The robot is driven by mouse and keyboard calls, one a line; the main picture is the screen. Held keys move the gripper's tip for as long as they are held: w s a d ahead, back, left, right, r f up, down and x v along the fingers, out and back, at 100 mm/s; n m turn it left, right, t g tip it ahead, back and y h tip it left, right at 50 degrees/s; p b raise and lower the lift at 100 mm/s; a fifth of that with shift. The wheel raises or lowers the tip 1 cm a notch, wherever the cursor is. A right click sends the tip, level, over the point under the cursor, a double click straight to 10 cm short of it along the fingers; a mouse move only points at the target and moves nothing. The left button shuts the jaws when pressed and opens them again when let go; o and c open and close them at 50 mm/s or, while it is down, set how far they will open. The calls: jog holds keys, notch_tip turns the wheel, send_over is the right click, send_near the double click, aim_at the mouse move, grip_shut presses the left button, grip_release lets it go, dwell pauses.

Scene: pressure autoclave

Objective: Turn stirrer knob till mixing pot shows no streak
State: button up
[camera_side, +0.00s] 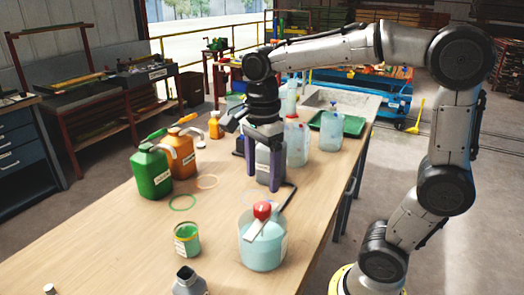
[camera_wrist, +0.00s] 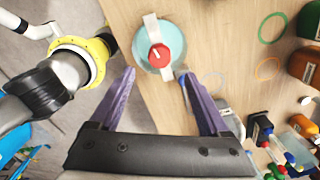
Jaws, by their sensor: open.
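The mixing pot (camera_side: 263,250) is a clear vessel with pale blue-green contents at the front of the table. The red stirrer knob (camera_side: 262,210) sits on a light bar across its top. In the wrist view the knob (camera_wrist: 159,54) has a white mark, and the pot (camera_wrist: 147,32) shows around it. I cannot tell whether its contents hold a streak. My gripper (camera_side: 264,188) points down, open and empty, behind and above the knob. In the wrist view the knob lies beyond the fingertips of my gripper (camera_wrist: 157,74), between their lines and apart from both.
A green-filled can (camera_side: 187,239) stands left of the pot, and a grey bottle (camera_side: 188,283) is in front. Green (camera_side: 151,173) and orange (camera_side: 180,153) jugs stand at the left. Clear containers (camera_side: 297,143) and a green tray (camera_side: 351,124) are behind. Flat rings lie on the open tabletop.

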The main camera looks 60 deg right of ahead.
jog(key=shift+r, duration=2.8)
jog(key=s+n+t, duration=0.3)
jog(key=s+n, duration=0.2)
jog(key=s, duration=0.3)
notch_tip(320, 180, down, 8)
jog(key=s+a+n+t, duration=0.1)
jog(key=s+n+t, duration=0.1)
jog(key=n, duration=1.5)
jog(key=shift+s+n+t, duration=0.3)
jog(key=shift+r, duration=0.1)
